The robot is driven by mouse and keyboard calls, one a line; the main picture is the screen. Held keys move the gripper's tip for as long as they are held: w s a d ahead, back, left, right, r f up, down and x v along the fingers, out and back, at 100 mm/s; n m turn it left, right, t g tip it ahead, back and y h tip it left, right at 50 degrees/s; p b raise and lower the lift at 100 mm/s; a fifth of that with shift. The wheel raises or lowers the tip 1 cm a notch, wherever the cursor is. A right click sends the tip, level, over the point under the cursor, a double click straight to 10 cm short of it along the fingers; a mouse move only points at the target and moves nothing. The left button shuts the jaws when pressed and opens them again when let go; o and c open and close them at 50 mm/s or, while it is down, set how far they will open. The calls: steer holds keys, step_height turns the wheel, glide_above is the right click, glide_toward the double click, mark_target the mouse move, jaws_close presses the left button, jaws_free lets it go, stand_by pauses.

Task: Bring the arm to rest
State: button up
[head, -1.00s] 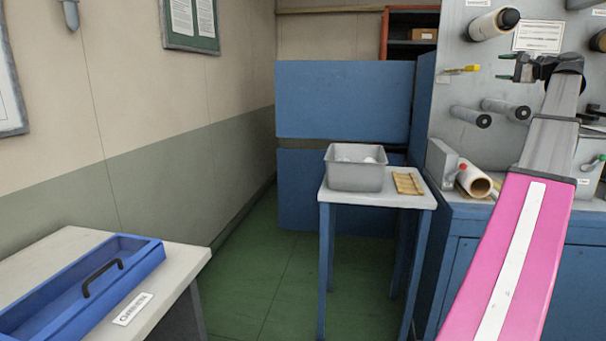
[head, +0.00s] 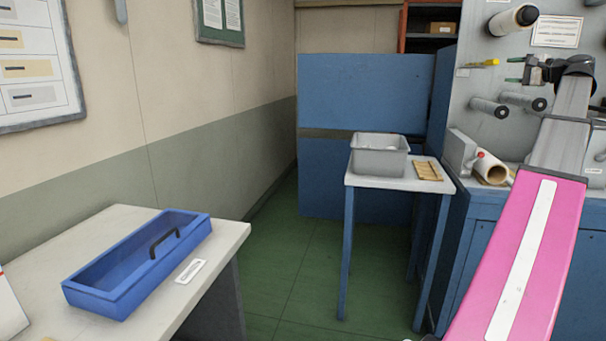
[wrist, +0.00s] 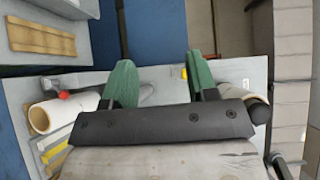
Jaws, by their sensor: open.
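My gripper (head: 520,70) is at the end of my raised arm, at the upper right of the head view, in front of the grey machine panel (head: 478,90). In the wrist view its two green fingers (wrist: 160,85) stand apart with nothing between them. The arm reaches up and away from the lower right. From this angle I cannot tell how far the fingertips are from the panel.
A small table (head: 365,181) holds a grey bin (head: 378,160) and a brown slatted piece (head: 428,171). A roll (head: 493,170) lies on the blue cabinet (head: 480,215). A blue tray (head: 110,300) sits on the left table (head: 215,250). Green floor (head: 290,260) between the tables is clear.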

steer(key=w+a+f+n+g+h, duration=0.1)
steer(key=w+a+f+g, duration=0.1)
steer(key=a+f, duration=0.95)
steer(key=w+a+f+n+g+h, duration=0.1)
steer(key=w+a+f+g, duration=0.35)
steer(key=f, duration=1.25)
steer(key=s+a+f+n+g+h, duration=0.1)
steer(key=a+f, duration=0.9)
steer(key=f, duration=0.4)
steer(key=s+a+f+n+g+h, duration=0.15)
steer(key=s+a+f, duration=0.25)
steer(key=a+f, duration=0.4)
steer(key=s+a+f+n+g+h, duration=0.1)
steer(key=s+a+f+n+g, duration=0.25)
steer(key=f, duration=0.65)
steer(key=s+a+f+n+g+h, duration=0.2)
steer(key=s+a+f+n+h, duration=0.1)
steer(key=s+a+f, duration=0.8)
steer(key=s+f+h, duration=0.1)
steer(key=s+f, duration=0.1)
steer(key=s, duration=0.2)
steer(key=shift+f+n, duration=0.2)
steer(key=shift+n, duration=0.1)
steer(key=shift+g, duration=0.25)
